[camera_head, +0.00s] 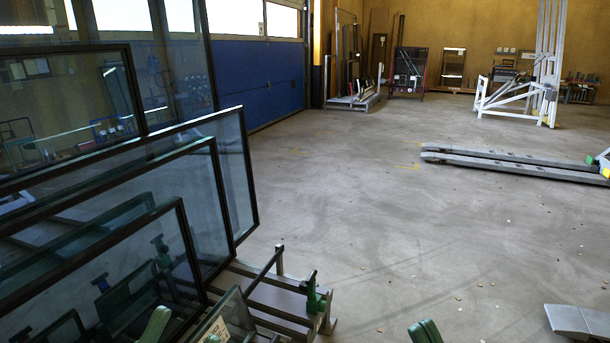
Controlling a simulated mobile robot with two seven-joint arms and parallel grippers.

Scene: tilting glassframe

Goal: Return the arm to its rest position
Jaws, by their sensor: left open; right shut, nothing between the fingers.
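My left gripper (184,332) shows at the bottom edge, left of centre. Its green rounded fingertips stand apart, with nothing clearly held between them. It is in front of the dark-framed glass panes and close to them in the picture; I cannot tell the gap. My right gripper (425,332) shows at the bottom edge, right of centre. Its two green fingertips lie together, with nothing between them, over bare floor. Only the tips of both grippers show; the arms are out of view.
Several dark-framed glass panes (228,205) lean at the left on a metal rack (290,298) with a green clamp (313,298). Pallet-truck forks (520,163) lie at the right. A grey flat object (578,321) is at bottom right. The middle floor is clear.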

